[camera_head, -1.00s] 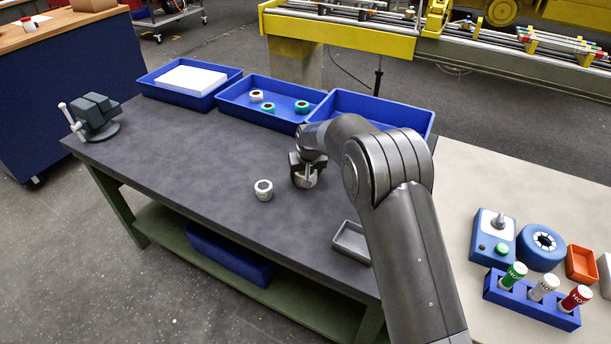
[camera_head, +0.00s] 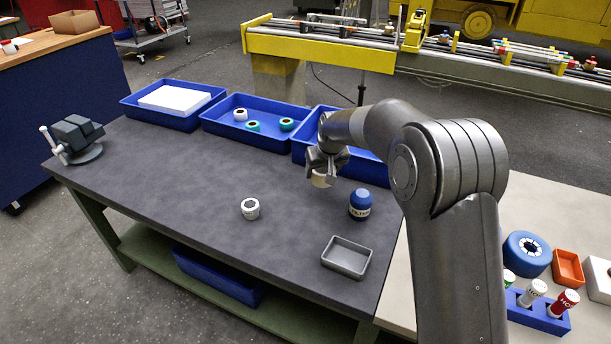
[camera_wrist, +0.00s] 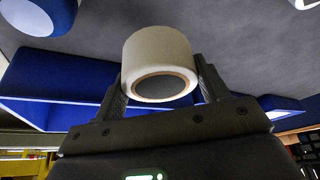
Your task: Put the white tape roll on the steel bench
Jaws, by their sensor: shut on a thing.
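My gripper (camera_head: 323,170) is shut on a cream-white tape roll (camera_head: 321,181) and holds it above the dark grey bench top (camera_head: 180,190), near the front of the right blue bin. In the wrist view the roll (camera_wrist: 157,58) sits between the two fingers, its dark-centred open end facing the camera. Another white roll-like piece (camera_head: 250,208) stands on the bench to the left of and nearer than my gripper. The bench has green legs and a lower shelf; its material cannot be told for sure.
A blue FILTER bottle (camera_head: 360,205) and a grey tray (camera_head: 346,257) stand on the bench. Blue bins (camera_head: 253,130) line its back; the middle one holds a white and two teal rolls. A vise (camera_head: 77,139) is at left. The left-middle bench top is clear.

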